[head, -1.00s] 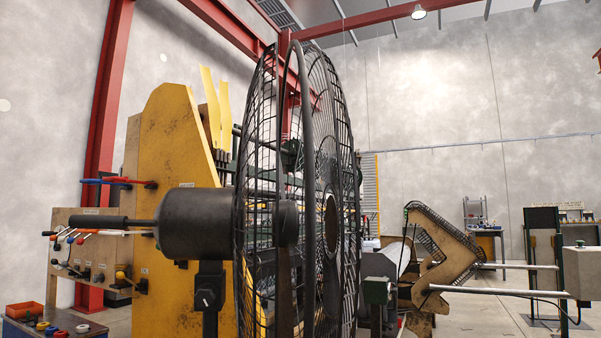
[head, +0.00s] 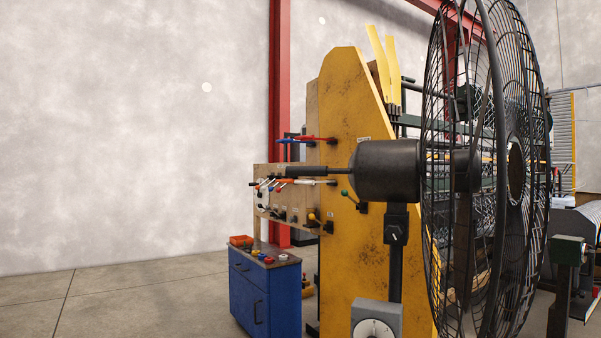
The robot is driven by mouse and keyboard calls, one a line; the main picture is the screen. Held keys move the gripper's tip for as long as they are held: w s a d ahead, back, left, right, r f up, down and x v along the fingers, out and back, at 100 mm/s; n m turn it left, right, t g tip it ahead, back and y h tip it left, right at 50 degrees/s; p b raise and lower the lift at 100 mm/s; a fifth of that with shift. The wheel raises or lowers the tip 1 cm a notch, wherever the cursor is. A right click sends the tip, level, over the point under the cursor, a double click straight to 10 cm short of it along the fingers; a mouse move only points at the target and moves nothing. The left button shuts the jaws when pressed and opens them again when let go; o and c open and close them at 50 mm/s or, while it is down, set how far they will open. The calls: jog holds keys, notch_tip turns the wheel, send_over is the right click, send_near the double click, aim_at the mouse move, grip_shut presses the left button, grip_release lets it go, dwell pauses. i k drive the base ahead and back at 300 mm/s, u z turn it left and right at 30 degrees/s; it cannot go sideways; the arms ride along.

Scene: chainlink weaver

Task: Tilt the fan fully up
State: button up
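A large black fan (head: 497,180) with a round wire cage stands at the right in the head view, seen nearly edge-on. Its dark motor housing (head: 385,171) points left, and a thin black handle (head: 318,171) sticks out from the back of it. The fan head looks about level. A small bracket with a knob (head: 397,236) sits under the housing on a dark upright post (head: 395,275). A grey box with a round white dial (head: 375,328) is lower on the post. My gripper is not in view.
A yellow machine panel (head: 352,240) stands right behind the fan. A wooden board with coloured levers (head: 285,205) is left of it. A blue cabinet (head: 265,290) stands below the board. The floor at the left (head: 130,305) is clear.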

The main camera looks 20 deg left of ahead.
aim_at(393, 172)
jog(key=z, duration=0.05)
jog(key=k, duration=0.85)
jog(key=u, duration=1.15)
jog(key=i, duration=1.35)
jog(key=z, duration=0.55)
jog(key=i, duration=0.55)
jog(key=z, duration=0.55)
